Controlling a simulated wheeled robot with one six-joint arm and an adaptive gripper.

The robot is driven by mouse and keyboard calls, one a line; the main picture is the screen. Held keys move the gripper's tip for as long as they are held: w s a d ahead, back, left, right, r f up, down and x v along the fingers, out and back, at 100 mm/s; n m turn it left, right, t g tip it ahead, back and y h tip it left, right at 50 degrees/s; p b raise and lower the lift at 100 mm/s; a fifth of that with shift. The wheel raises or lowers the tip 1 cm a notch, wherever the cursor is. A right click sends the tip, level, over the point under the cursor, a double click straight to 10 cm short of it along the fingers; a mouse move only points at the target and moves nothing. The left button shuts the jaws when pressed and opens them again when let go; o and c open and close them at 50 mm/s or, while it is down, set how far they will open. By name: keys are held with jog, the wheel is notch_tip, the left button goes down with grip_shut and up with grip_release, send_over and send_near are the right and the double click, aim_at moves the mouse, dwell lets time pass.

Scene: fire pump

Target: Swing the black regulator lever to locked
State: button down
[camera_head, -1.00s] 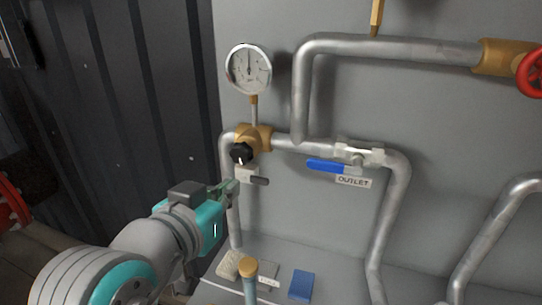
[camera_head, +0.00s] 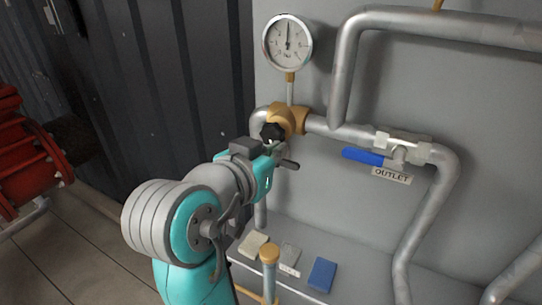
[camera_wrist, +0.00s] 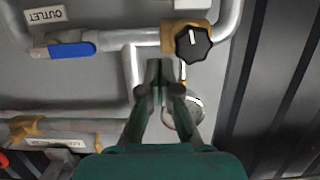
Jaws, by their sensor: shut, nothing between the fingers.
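A black knob (camera_head: 272,133) sits on the brass regulator body (camera_head: 288,117) below the round gauge; the knob also shows in the wrist view (camera_wrist: 193,42). In the head view my wrist partly covers the fingers and the area under the knob. I cannot tell whether the fingers touch anything.
A gauge (camera_head: 287,43) stands above the regulator. A blue-handled outlet valve (camera_head: 362,156) is on the pipe to the right. A vertical brass-capped post (camera_head: 269,255) and small blocks, one blue (camera_head: 322,274), are below. Red machinery (camera_head: 30,155) is at the left.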

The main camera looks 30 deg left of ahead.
send_over(284, 163)
jog(key=s+d, duration=0.1)
jog(key=d, duration=0.1)
jog(key=f, duration=0.2)
jog(key=shift+s+a+f, duration=0.1)
jog(key=shift+s+f, duration=0.05)
jog(key=shift+f, duration=0.75)
jog(key=shift+s+a+f, duration=0.1)
jog(key=shift+s+f, duration=0.05)
jog(key=shift+f, duration=0.75)
